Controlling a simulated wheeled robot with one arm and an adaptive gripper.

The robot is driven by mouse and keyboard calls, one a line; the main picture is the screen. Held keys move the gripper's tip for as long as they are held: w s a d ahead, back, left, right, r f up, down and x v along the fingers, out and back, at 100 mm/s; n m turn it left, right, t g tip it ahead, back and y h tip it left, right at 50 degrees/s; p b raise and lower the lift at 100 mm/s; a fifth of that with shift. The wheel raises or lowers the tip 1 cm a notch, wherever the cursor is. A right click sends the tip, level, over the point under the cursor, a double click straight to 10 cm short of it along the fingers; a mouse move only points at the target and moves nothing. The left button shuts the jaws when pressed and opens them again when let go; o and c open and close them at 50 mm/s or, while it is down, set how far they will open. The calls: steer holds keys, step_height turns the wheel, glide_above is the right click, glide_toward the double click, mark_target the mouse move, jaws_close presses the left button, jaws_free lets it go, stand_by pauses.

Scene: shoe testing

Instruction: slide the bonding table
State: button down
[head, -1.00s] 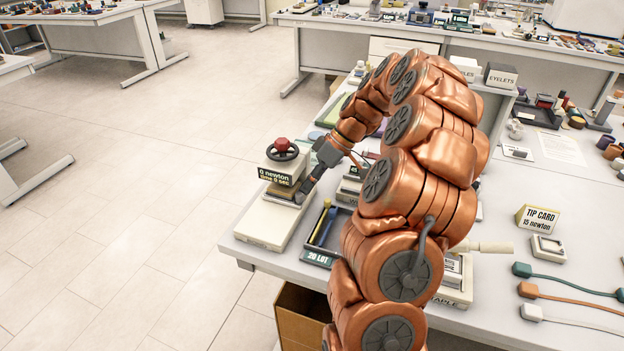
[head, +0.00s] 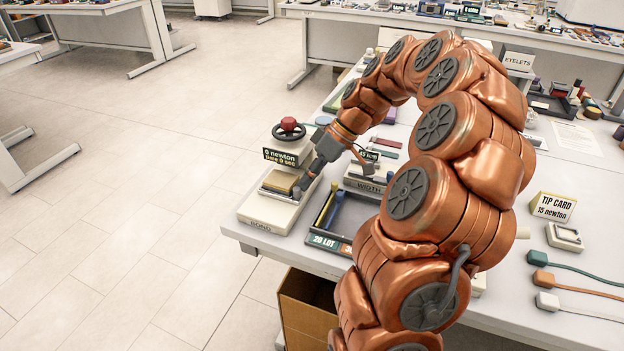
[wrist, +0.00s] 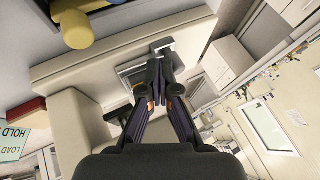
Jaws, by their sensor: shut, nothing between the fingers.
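The bonding machine, with BOND on its cream base (head: 266,214), stands at the left front corner of the bench. It has a dark handwheel with a red knob (head: 289,123) and a black display (head: 281,157) reading newtons and time. The bonding table, a small carriage with a tan top (head: 283,181), sits on the base below the display. My gripper (head: 298,191) is shut and empty, its tips at the table's right side. In the wrist view the shut fingertips (wrist: 160,94) are over or against the grey metal carriage (wrist: 132,72); contact is unclear.
A dark tray (head: 334,222) marked 20 LOT, holding blue and yellow rods, is just right of the machine. A WIDTH device (head: 364,182) stands behind it. A cardboard box (head: 307,305) is below the bench edge. Open floor lies left.

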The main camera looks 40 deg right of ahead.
steer(key=shift+s+a+b, duration=0.45)
steer(key=shift+a, duration=0.3)
steer(key=shift+s+a+b, duration=0.4)
steer(key=shift+a+b, duration=0.1)
steer(key=shift+a, duration=0.2)
steer(key=shift+s+a+b, duration=0.45)
steer(key=shift+a, duration=0.3)
steer(key=shift+w+d+f, duration=0.1)
steer(key=shift+w+d, duration=0.05)
steer(key=shift+d, duration=0.15)
steer(key=d+b, duration=0.1)
steer(key=w+d, duration=0.1)
steer(key=d, duration=0.1)
steer(key=shift+w+d+b, duration=0.15)
steer(key=shift+d+b, duration=0.15)
steer(key=shift+b, duration=0.1)
steer(key=v, duration=1)
steer(key=shift+b, duration=0.3)
steer(key=shift+a, duration=0.15)
